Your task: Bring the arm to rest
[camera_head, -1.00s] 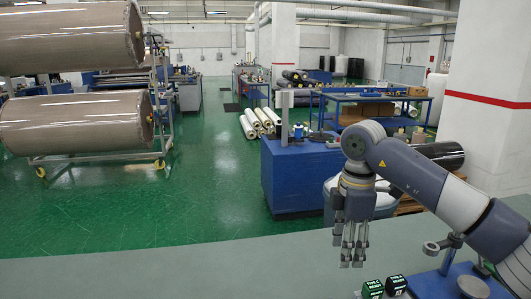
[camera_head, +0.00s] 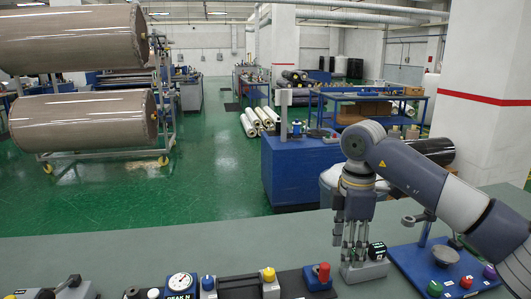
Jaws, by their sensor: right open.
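My right arm (camera_head: 430,180) comes in from the right. Its grey gripper (camera_head: 351,256) hangs fingers down over the bench (camera_head: 200,253), open, with nothing seen between the fingers. In the picture its fingertips overlap a small grey box with dark, green-lettered blocks (camera_head: 377,250). I cannot tell whether they touch it. My left arm and gripper are not in view.
A blue board (camera_head: 408,256) with coloured knobs and a metal cup (camera_head: 444,254) lies under my right arm. A red-knobbed device (camera_head: 320,276), a gauge (camera_head: 180,283) and other devices line the front edge. The bench's far left part is clear.

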